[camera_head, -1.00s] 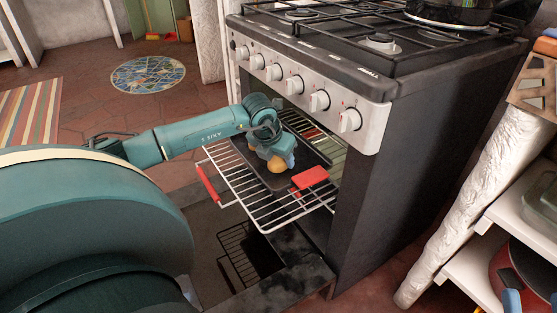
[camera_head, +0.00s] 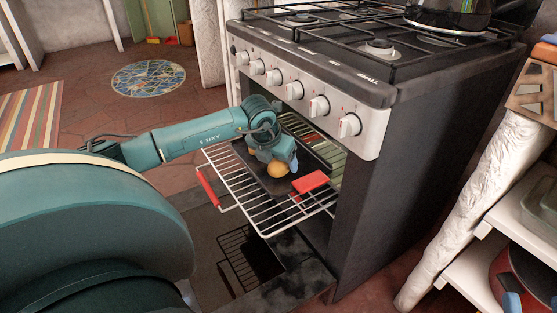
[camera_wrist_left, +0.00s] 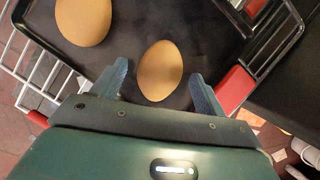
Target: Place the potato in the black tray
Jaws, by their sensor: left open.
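The black tray (camera_head: 250,174) lies on the pulled-out oven rack, and its dark surface also fills much of the left wrist view (camera_wrist_left: 205,28). A smooth brown potato (camera_head: 278,170) rests in the tray; in the left wrist view this potato (camera_wrist_left: 160,70) sits between my left fingers. A second rounded brown potato (camera_wrist_left: 83,20) lies in the tray at upper left of the wrist view. My left gripper (camera_wrist_left: 160,87) is open, a finger on each side of the nearer potato, with gaps visible. In the head view my left gripper (camera_head: 280,163) is low over the tray. My right gripper is out of view.
The wire rack (camera_head: 270,222) has red grips at its left (camera_head: 208,187) and right (camera_head: 310,181). The stove's knob panel (camera_head: 300,88) overhangs behind my left gripper. A white shelf unit (camera_head: 470,270) stands at right.

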